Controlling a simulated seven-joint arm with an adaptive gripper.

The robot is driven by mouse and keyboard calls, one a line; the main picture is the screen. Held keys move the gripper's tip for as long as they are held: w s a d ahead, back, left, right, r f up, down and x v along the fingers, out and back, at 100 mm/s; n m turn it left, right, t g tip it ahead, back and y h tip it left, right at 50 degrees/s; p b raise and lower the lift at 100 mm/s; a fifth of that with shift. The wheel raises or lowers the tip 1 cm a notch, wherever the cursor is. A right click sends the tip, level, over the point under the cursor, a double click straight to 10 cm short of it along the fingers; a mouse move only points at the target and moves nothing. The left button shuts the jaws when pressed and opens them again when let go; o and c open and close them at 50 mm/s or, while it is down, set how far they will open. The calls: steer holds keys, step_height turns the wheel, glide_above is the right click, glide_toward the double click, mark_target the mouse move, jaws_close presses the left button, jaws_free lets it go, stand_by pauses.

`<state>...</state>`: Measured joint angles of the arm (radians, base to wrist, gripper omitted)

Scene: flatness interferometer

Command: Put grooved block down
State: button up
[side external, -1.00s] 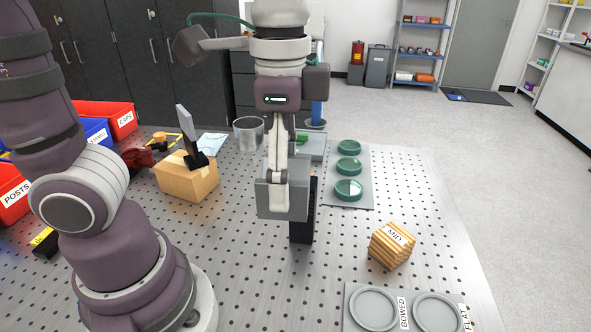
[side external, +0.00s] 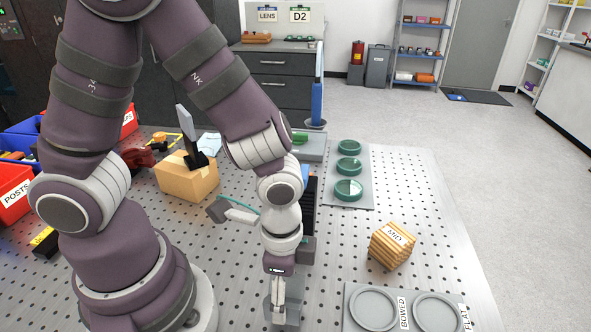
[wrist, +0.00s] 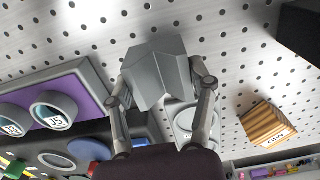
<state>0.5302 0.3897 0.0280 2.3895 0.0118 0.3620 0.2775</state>
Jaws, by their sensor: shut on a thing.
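My gripper (side external: 279,302) is low in the side view, near the picture's bottom edge, left of the plate with the BOWED and FLAT rings. It is shut on the grey grooved block (side external: 291,311), which is partly covered by the fingers. In the wrist view the gripper (wrist: 161,84) has one finger on each side of the grooved block (wrist: 150,68), and a V-shaped notch shows at its right end. I cannot tell whether the block's underside touches the perforated table (side external: 240,215).
A striped wooden block marked MID (side external: 391,246) stands right of my gripper. The BOWED and FLAT plate (side external: 394,291) is close by. A black ribbed object (side external: 309,200) stands behind my wrist. A purple-topped stand with round pieces (wrist: 85,86) shows left in the wrist view.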

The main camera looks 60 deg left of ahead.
steer(key=shift+f, duration=1.3)
steer(key=shift+f, duration=0.1)
steer(key=o, duration=1.2)
step_height(320, 180, up, 12)
steer(key=a+r+n+t, duration=0.5)
steer(key=a+r+n, duration=0.2)
steer(key=a+n, duration=0.1)
steer(key=shift+w+a+r+n+t, duration=0.3)
steer(key=shift+a+n, duration=0.1)
steer(key=shift+n, duration=0.1)
